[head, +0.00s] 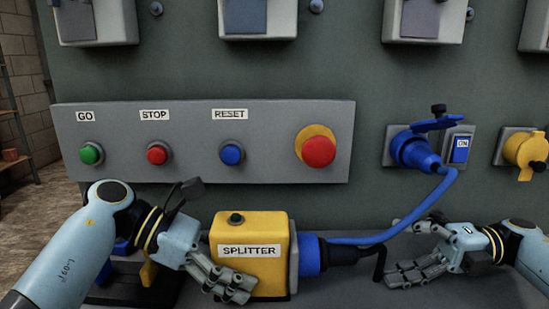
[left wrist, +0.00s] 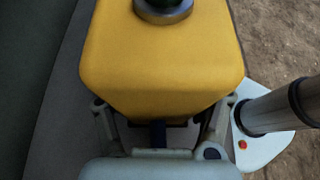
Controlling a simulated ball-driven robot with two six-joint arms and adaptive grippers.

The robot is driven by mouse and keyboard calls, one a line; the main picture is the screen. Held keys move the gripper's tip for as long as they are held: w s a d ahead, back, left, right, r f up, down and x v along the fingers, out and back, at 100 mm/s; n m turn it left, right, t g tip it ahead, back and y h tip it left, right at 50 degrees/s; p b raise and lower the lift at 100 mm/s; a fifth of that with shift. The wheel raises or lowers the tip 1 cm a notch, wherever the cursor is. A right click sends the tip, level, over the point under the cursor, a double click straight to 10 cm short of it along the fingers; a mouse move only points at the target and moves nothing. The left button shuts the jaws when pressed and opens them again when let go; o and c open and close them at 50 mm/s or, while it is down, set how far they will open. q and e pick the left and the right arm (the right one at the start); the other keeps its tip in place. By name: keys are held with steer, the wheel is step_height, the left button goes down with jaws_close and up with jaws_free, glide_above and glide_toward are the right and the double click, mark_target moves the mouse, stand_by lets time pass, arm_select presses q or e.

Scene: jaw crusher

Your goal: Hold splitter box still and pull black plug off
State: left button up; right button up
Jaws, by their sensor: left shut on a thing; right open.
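The yellow splitter box (head: 262,231), labelled SPLITTER, stands on the grey ledge below the button panel. My left gripper (head: 232,284) is shut on it, with fingers across its lower front. In the left wrist view the box (left wrist: 160,65) sits between the two fingers of my left gripper (left wrist: 160,128). A blue socket (head: 309,255) is on the box's right side. The black plug (head: 340,255) sits in or against it, its black cable bending down at the right. My right gripper (head: 408,272) is open and empty, right of the black cable and apart from the plug.
A blue cable (head: 400,228) runs from the blue wall plug (head: 415,152) down toward the splitter's right side, above the black plug. The panel (head: 200,178) carries green, red and blue buttons and a large red stop button (head: 319,151). A yellow capped socket (head: 525,150) is far right.

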arm_select(q)
steer(key=shift+f, duration=0.1)
steer(key=o, duration=1)
